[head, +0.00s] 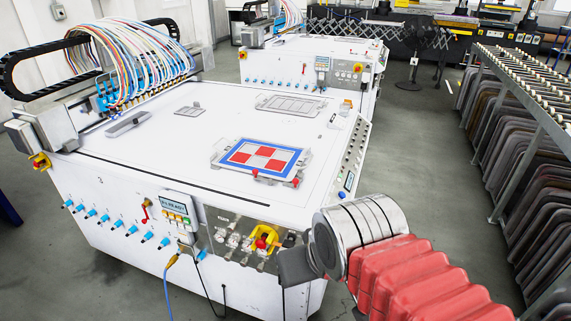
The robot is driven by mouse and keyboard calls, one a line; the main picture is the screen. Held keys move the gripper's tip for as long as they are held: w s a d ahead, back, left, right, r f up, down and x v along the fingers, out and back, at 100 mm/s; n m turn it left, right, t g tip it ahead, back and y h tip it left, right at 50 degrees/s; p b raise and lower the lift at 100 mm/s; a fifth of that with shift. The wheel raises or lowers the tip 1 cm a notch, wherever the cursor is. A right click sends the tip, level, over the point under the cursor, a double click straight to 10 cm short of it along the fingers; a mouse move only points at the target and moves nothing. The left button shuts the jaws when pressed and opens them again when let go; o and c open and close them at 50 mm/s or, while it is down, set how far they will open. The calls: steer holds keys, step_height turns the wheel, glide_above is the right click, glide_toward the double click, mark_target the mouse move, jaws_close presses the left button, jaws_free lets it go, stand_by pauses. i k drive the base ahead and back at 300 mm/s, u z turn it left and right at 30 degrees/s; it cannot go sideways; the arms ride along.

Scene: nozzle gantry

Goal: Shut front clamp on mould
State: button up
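The mould (265,155) lies flat on the white gantry table. It has a grey metal frame, a blue border and red and white squares inside. Two small red knobs show along its near edge, one at the front (255,172) and one at the front right corner (295,182). They look like clamp handles, but they are too small to tell open from shut. My arm comes in at the lower right, with red bellows and a silver joint. The dark grey end of my arm (296,267) is in front of the table's near right corner, well short of the mould. Its fingers cannot be made out.
The white gantry table (150,165) has a nozzle head with coloured hoses (140,65) at its left. Other grey moulds (290,105) lie farther back. A control box (178,208) and valves (262,240) line the front side. A rack (520,110) stands right; the floor between is clear.

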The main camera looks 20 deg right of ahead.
mark_target(296, 182)
steer(key=z, duration=0.05)
steer(key=i, duration=0.85)
steer(key=z, duration=0.1)
